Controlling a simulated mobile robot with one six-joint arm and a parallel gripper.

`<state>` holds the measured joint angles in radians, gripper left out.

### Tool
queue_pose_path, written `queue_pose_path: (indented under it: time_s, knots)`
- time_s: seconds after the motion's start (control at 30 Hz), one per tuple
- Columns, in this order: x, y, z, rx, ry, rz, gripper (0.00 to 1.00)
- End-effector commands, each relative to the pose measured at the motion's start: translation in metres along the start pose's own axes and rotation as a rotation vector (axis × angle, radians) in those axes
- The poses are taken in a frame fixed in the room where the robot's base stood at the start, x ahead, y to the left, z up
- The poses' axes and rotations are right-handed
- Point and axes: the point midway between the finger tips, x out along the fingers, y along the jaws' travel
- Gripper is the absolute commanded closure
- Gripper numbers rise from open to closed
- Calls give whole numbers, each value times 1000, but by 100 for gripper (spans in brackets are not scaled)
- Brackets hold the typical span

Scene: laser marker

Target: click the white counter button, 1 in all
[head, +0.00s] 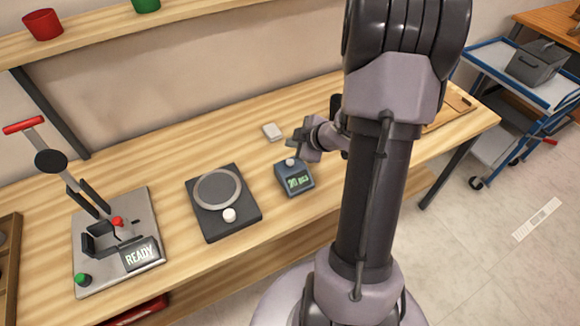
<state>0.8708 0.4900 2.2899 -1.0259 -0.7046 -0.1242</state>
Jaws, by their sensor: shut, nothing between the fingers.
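The counter (296,189) is a small blue-grey box with a lit green display, on the wooden bench near the middle of the view. The digits are too small to read surely. Its white button (291,162) is round and sits on the box's top, towards the back. My gripper (293,149) is shut and empty, just behind and above the white button in the picture. I cannot tell whether the fingertips touch the button. My arm comes in from the right and hides the bench behind it.
Further left stands a metal lever press (150,205) with a READY sign. A blue trolley (490,50) stands right.

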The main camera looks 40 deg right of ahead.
Motion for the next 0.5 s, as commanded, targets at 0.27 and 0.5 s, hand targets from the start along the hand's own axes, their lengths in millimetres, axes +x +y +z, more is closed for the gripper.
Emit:
queue_pose_path:
  time_s: [0.27, 0.5]
  knots:
    - [32, -23, 23, 0, 0, 0, 100]
    - [35, -26, 26, 0, 0, 0, 100]
